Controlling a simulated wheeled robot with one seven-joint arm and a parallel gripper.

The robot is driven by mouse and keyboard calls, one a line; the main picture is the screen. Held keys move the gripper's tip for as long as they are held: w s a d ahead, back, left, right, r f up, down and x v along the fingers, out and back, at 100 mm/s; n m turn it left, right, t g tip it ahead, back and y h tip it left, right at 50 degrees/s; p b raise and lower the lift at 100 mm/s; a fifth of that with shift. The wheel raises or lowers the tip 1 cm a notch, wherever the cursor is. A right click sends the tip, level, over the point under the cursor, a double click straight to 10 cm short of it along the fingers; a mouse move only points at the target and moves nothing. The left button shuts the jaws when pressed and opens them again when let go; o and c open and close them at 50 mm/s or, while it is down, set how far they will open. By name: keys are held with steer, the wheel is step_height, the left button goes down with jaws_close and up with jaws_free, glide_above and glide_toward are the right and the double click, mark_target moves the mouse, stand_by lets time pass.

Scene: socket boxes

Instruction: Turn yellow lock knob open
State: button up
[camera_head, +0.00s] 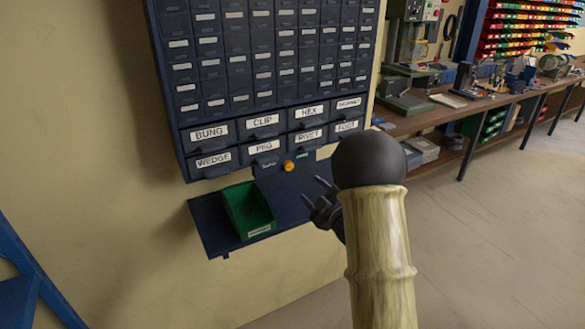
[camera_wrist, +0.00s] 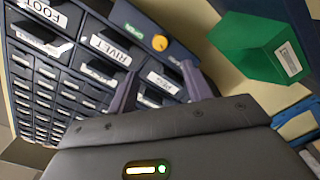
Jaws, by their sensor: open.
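The yellow lock knob (camera_head: 289,166) is a small round knob on a dark blue strip below the labelled drawers. It also shows in the wrist view (camera_wrist: 159,43), near the top middle, with a small green label (camera_wrist: 132,27) beside it. My gripper (camera_head: 312,190) is in front of the strip, to the right of and a little below the knob in the head view. In the wrist view my gripper's fingers (camera_wrist: 160,68) are spread and empty, and the knob appears between and beyond their tips. The fingers look apart from the knob.
A dark blue cabinet (camera_head: 182,137) with many labelled drawers rises above the knob. A dark blue shelf (camera_head: 215,231) juts out below it, carrying a green bin (camera_head: 249,210) left of my gripper. A workbench (camera_head: 440,119) stands at right; open floor lies before it.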

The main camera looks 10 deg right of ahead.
mark_target(290, 167)
steer(key=p+x, duration=0.3)
steer(key=x, duration=0.9)
steer(key=shift+w+a+f, duration=0.1)
steer(key=shift+w+a, duration=0.05)
steer(key=shift+w, duration=0.1)
steer(key=c, duration=1)
